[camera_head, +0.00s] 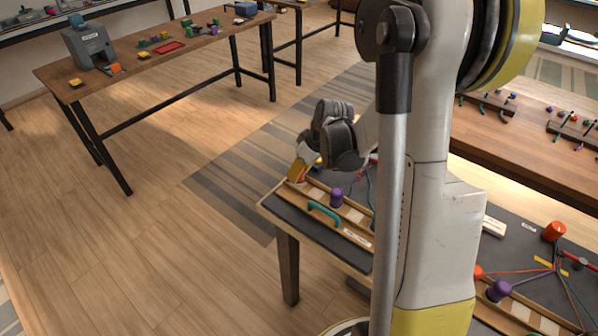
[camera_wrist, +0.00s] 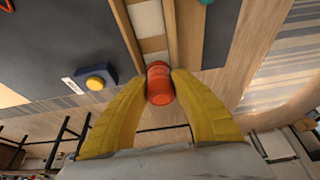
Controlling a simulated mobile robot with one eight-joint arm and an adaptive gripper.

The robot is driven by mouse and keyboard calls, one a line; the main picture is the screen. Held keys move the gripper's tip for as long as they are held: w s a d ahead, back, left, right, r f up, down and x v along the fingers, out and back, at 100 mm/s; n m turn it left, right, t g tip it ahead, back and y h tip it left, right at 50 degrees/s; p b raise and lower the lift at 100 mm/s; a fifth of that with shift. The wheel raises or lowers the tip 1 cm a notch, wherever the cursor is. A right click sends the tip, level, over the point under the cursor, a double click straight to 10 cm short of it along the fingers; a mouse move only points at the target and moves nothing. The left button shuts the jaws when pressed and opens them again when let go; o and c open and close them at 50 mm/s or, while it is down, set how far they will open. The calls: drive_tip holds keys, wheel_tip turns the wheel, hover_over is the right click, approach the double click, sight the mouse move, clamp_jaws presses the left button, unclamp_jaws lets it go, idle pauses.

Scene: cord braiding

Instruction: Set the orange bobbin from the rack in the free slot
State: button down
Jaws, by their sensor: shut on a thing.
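My gripper (camera_wrist: 160,85) has its yellow fingers closed on an orange bobbin (camera_wrist: 160,84). The bobbin is at the end of the wooden rack (camera_wrist: 184,40), which has pale square places along it; I cannot tell if it is seated or lifted. In the head view my gripper (camera_head: 304,174) is at the far left end of the rack (camera_head: 351,213), and only a little orange shows below the fingers. A purple bobbin (camera_head: 336,197) stands upright in the rack, a short way right of my gripper. The free slot cannot be made out for certain.
A teal handle (camera_head: 323,212) sits on the near side of the rack. A yellow button on a blue base (camera_wrist: 95,82) is left of the bobbin in the wrist view. My arm hides the table's middle. Another orange bobbin (camera_head: 555,231) and purple bobbin (camera_head: 499,291) stand at right.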

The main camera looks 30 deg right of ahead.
drive_tip(key=shift+f+b, duration=0.55)
drive_tip(key=shift+f, duration=0.15)
drive_tip(key=c, duration=1.1)
unclamp_jaws()
drive_tip(key=shift+r, duration=0.1)
drive_tip(key=v, duration=1.2)
drive_tip(key=shift+s+a+r+m+t+h, duration=0.25)
drive_tip(key=shift+s+a+r+m+t, duration=0.4)
drive_tip(key=shift+s+a, duration=1.9)
drive_tip(key=shift+s+a+r+m+t+h, duration=0.3)
drive_tip(key=shift+s+a+r+m, duration=0.65)
drive_tip(key=shift+s+a, duration=1.6)
drive_tip(key=shift+s+a+r+m+t+h, duration=0.35)
drive_tip(key=shift+s+a+r, duration=1)
drive_tip(key=shift+a, duration=2.1)
drive_tip(key=shift+s+f, duration=0.2)
drive_tip(key=shift+f, duration=0.05)
